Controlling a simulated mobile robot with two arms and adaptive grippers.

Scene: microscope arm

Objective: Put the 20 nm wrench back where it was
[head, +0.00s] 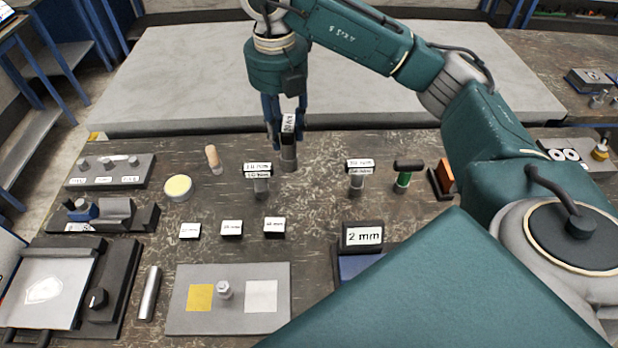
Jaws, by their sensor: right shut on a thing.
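My right gripper (287,126) points down near the back of the bench. It is shut on an upright wrench (289,158) with a dark upper part and a grey lower end. The wrench's label is partly covered by the fingers and too small to read surely. I cannot tell whether its lower end touches the bench. Two similar wrenches with labelled heads stand upright: one (258,185) nearer and to the left, one (357,182) to the right. Their labels are hard to read. My left gripper is not in view.
Three small labelled blocks (232,229) stand in a row in front. A grey plate (235,325) with a bolt lies nearer. A wooden-handled tool (213,160), a round yellow-topped tin (178,187) and a green-handled tool (404,178) stand nearby. A "2 mm" block (362,236) stands front right.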

